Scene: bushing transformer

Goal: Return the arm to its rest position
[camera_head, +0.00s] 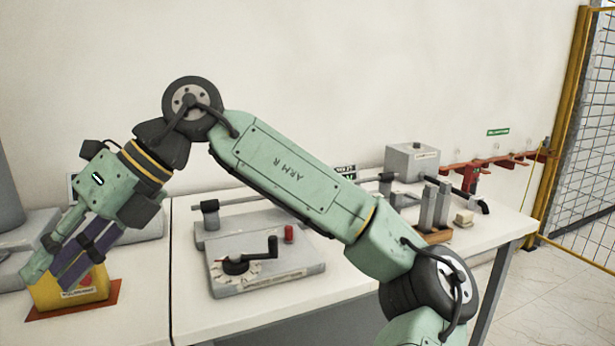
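My arm, pale green with black joints, reaches across the picture from the lower right to the upper left and bends down at the left. My gripper (72,262) points down and to the left, in front of a yellow block (80,292) on an orange-red base (112,303). I cannot tell from this view whether the fingers touch the block.
White tables (185,310) run along the wall. A grey crank device (262,268) stands below my arm. A grey box (411,161), metal blocks in a wooden holder (437,236) and a red wall rack (497,161) are at the right. A yellow-framed mesh fence (590,150) stands far right.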

